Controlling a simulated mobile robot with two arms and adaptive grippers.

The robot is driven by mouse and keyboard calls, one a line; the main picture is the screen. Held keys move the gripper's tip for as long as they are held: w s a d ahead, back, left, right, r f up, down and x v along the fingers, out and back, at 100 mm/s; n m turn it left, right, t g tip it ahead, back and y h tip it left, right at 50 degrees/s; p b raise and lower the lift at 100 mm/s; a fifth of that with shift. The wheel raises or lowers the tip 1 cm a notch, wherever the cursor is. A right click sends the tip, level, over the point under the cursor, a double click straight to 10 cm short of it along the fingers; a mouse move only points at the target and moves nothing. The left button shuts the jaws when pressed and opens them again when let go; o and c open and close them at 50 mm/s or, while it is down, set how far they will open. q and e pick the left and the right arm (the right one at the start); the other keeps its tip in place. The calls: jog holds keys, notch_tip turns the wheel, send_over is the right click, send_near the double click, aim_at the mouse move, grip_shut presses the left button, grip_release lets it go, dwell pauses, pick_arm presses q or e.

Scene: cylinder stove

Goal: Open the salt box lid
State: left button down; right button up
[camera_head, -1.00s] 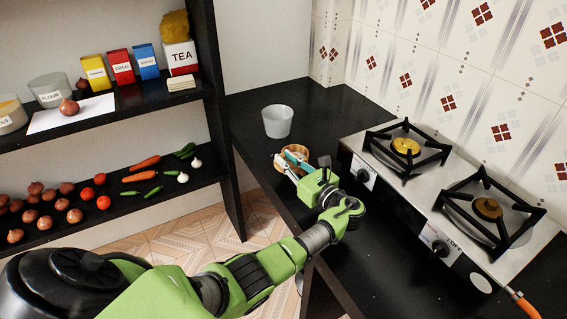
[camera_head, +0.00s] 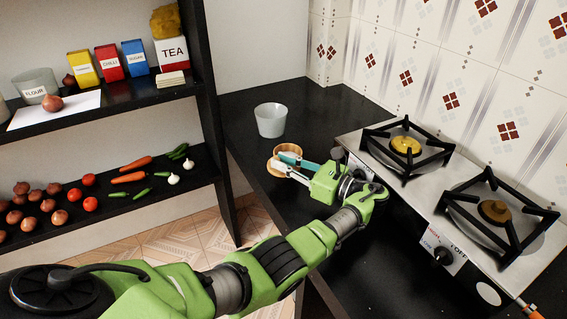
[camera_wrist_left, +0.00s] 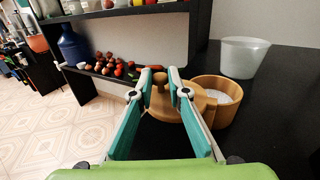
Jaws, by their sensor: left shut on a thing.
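The salt box (camera_wrist_left: 219,98) is a small round wooden pot on the black counter, with white salt showing inside. Its flat wooden lid (camera_wrist_left: 188,119) is swung to the left of the pot, so the pot's mouth is largely uncovered. My left gripper (camera_wrist_left: 160,80) is shut on the knob (camera_wrist_left: 160,96) of the lid, with a teal-padded finger on each side. In the head view the salt box (camera_head: 288,149) is partly behind the fingers of my left gripper (camera_head: 274,161), and the lid (camera_head: 277,167) shows beside it. My right gripper is not in view.
A white bowl (camera_head: 270,120) stands behind the salt box. The gas stove (camera_head: 452,205) is to the right on the counter (camera_head: 322,104). Shelves with vegetables and a tea box (camera_head: 173,54) are on the left. The counter's left edge is close to the lid.

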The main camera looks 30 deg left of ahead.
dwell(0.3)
pick_arm(q)
jog(key=c, duration=2)
grip_release()
jog(key=shift+r, duration=5.1)
jog(key=shift+c, duration=0.4)
